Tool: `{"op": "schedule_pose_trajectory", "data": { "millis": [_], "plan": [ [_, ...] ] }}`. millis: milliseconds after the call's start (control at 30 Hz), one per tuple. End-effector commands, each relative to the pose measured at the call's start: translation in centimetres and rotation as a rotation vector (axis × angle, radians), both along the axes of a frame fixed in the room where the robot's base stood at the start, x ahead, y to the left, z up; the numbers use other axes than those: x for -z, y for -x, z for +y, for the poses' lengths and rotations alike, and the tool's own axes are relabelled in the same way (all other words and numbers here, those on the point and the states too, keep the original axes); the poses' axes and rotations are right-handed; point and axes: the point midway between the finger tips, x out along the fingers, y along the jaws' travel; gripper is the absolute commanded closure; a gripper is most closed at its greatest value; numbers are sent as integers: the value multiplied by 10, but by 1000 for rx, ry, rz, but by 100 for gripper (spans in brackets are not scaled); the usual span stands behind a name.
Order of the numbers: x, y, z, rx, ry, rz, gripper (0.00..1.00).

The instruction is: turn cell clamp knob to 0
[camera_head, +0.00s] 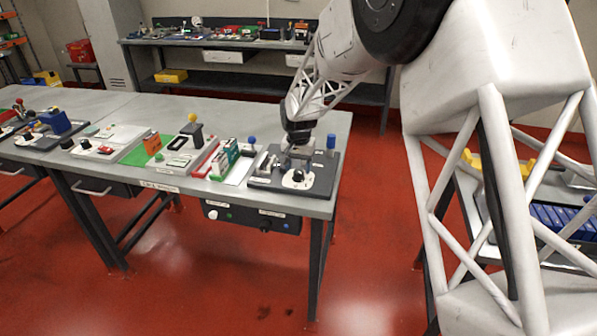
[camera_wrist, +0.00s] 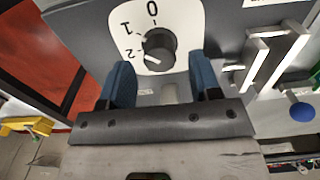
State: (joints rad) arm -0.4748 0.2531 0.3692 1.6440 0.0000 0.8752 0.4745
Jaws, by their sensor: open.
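The cell clamp knob (camera_wrist: 159,45) is a round dark knob on a white dial plate (camera_wrist: 185,18) marked 0, 1 and 2. A pale mark shows at the knob's lower left edge, on the side of the 2; the exact setting is hard to read. My gripper (camera_wrist: 161,64) is open, its two blue-padded fingers apart to the left and right just below the knob in the wrist view. Nothing is held between them. In the head view my gripper (camera_head: 299,150) hangs over the dark board, with the knob (camera_head: 298,175) close in front of it.
The dark board (camera_head: 325,178) sits at the table's right end, with a blue-topped post (camera_head: 331,142) to the right of my gripper. A second blue-topped post (camera_head: 251,140) and green-and-white boxes (camera_head: 225,157) stand to the left.

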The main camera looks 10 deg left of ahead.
Motion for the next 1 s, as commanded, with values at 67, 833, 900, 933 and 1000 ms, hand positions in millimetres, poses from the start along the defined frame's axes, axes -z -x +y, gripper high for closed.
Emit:
{"op": "schedule_pose_trajectory", "data": {
  "millis": [67,833,900,933,1000],
  "plan": [
    [4,0,0,0,0,0,43],
    [21,0,0,0,0,0,43],
    [22,0,0,0,0,0,50],
    [22,0,0,0,0,0,55],
    [22,0,0,0,0,0,66]
  ]
}}
